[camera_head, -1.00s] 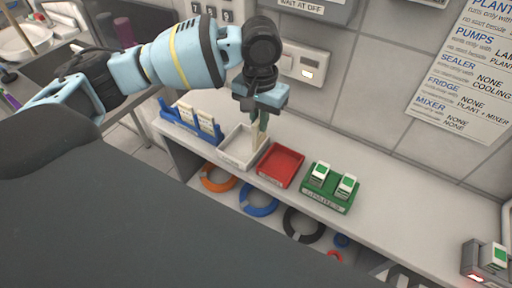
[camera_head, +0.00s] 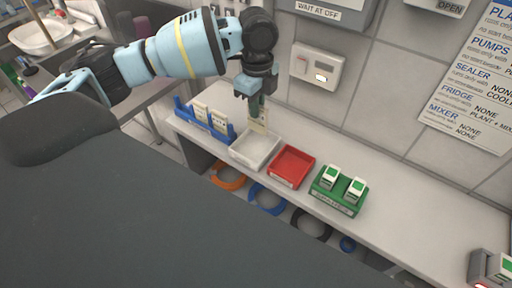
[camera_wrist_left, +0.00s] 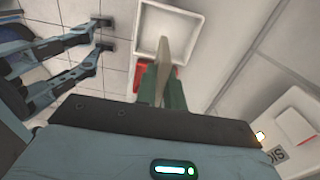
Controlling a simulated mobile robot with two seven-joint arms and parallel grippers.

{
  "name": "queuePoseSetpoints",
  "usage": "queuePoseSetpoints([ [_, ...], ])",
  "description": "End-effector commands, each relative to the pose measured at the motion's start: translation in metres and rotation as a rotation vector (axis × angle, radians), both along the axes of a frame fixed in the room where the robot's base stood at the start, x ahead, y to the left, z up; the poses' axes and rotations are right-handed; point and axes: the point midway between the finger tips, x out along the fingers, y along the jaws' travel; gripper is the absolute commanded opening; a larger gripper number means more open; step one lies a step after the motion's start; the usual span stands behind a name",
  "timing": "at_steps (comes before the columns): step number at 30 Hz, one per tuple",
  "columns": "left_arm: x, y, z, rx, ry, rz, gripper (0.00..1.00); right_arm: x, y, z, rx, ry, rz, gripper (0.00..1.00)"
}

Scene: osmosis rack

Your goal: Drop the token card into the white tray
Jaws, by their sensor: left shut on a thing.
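My left gripper (camera_head: 257,104) is shut on a pale token card (camera_head: 260,123), which hangs below the fingers. In the head view the card shows just above the back edge of the white tray (camera_head: 235,155), which sits on the shelf and looks empty. In the left wrist view the card (camera_wrist_left: 162,65) is seen edge-on between the green fingers (camera_wrist_left: 162,90), with the white tray (camera_wrist_left: 141,30) beyond its tip. The gap between card and tray is hard to judge.
A blue rack (camera_head: 184,116) with cards stands left of the white tray. A red tray (camera_head: 292,167) and a green holder (camera_head: 334,200) with two green-marked cards stand to its right. The wall with a switch panel (camera_head: 316,67) rises close behind.

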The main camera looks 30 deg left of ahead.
Motion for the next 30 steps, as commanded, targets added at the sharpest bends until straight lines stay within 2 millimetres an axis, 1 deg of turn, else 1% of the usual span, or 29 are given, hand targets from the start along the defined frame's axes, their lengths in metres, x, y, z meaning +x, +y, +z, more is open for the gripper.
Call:
queuePoseSetpoints([
  [3, 0.002, 0.009, 0.002, 0.0, -0.002, -0.205, 0.0, 0.002, -0.001, 0.002, -0.002, -0.007, 0.002, 0.0],
  [9, 0.005, 0.02, 0.004, 0.0, -0.002, -0.53, 0.0, 0.005, -0.002, 0.005, -0.004, -0.014, 0.003, 0.0],
  [12, 0.006, 0.024, 0.004, 0.0, -0.002, -0.651, 0.0, 0.005, -0.002, 0.006, -0.004, -0.017, 0.002, 0.0],
  [15, 0.006, 0.027, 0.005, 0.0, -0.002, -0.734, 0.0, 0.006, -0.002, 0.007, -0.005, -0.018, 0.003, 0.0],
  [21, 0.007, 0.029, 0.005, 0.0, -0.001, -0.797, 0.0, 0.006, -0.002, 0.007, -0.005, -0.019, 0.002, 0.0],
  [26, 0.007, 0.029, 0.003, -0.001, 0.0, -0.798, 0.0, 0.005, -0.002, 0.006, -0.004, -0.017, 0.002, 0.0],
  [30, 0.006, 0.029, -0.003, -0.001, 0.002, -0.797, 0.0, 0.002, -0.002, 0.002, -0.004, -0.007, 0.002, 0.0],
])
